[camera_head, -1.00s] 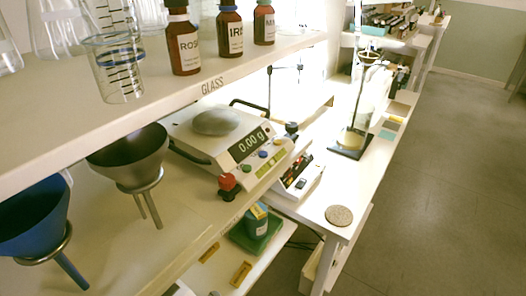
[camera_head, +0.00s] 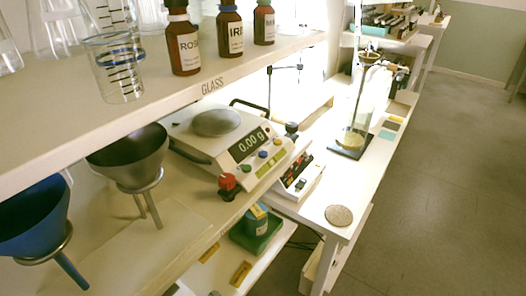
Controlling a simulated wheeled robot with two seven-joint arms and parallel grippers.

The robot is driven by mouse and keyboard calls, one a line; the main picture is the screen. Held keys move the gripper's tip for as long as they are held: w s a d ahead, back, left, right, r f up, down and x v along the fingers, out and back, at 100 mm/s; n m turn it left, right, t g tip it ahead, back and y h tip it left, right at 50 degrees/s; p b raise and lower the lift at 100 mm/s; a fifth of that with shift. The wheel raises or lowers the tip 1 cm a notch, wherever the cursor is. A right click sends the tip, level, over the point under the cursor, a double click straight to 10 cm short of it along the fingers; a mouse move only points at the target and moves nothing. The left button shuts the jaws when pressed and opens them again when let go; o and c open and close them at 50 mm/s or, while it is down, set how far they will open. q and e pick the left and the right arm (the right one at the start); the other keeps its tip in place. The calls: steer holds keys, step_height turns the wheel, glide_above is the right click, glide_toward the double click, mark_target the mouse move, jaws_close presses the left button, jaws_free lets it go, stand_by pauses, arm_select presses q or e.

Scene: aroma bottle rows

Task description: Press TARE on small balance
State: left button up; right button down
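A white balance (camera_head: 205,145) sits on the middle shelf, with a round grey pan (camera_head: 216,122) on top. Its dark display (camera_head: 249,143) reads 0.00 g. Its sloped front has a blue button (camera_head: 262,154), a green button (camera_head: 249,170) and a yellow-green label strip (camera_head: 271,163). I cannot tell which is the small balance, and the word TARE is not readable. Neither of my grippers is in view.
A grey funnel (camera_head: 128,157) and a blue funnel (camera_head: 32,217) stand on the left. Brown bottles (camera_head: 230,32) and a beaker (camera_head: 117,72) stand on the shelf above. Open floor (camera_head: 440,180) lies to the right.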

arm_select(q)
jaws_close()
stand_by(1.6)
